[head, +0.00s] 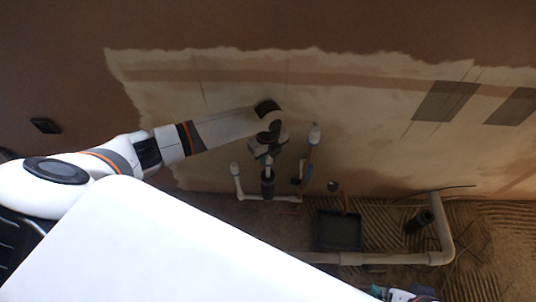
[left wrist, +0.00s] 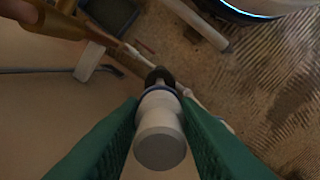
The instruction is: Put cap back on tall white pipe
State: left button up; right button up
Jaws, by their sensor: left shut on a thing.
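My left gripper (head: 268,155) is above a cluster of upright pipes by the plastered wall. In the left wrist view its green fingers (left wrist: 160,130) are shut on a white cylindrical cap (left wrist: 160,140) with a grey round end. Right beyond the cap is a dark collar (left wrist: 159,77), in line with it. In the head view a dark sleeve (head: 267,183) stands under the gripper. I cannot tell whether the cap touches the pipe there. A white-topped pipe (head: 314,134) stands to the right. Part of my right gripper (head: 379,291) shows at the bottom edge, its jaws unclear.
A shorter white pipe (head: 236,178) rises left of the gripper. A dark square bin (head: 339,231) is on the floor to the right. A thick pale pipe (head: 442,240) bends around a dark cylinder (head: 419,222). A white panel covers the lower left.

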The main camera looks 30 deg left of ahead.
jog(key=shift+w+f, duration=0.25)
jog(key=shift+f, duration=0.05)
pick_arm(q)
jog(key=shift+f, duration=0.4)
pick_arm(e)
jog(key=shift+s+a+r, duration=0.1)
jog(key=shift+s, duration=0.1)
pick_arm(q)
jog(key=shift+f, duration=0.25)
pick_arm(e)
jog(key=shift+s+r, duration=0.25)
jog(key=shift+r, duration=0.05)
pick_arm(q)
jog(key=o, duration=1.1)
pick_arm(e)
jog(key=shift+w, duration=0.15)
pick_arm(q)
jog(key=o, duration=0.5)
pick_arm(e)
jog(key=shift+w, duration=0.15)
pick_arm(q)
jog(key=shift+r, duration=0.15)
pick_arm(e)
jog(key=shift+w+r, duration=0.1)
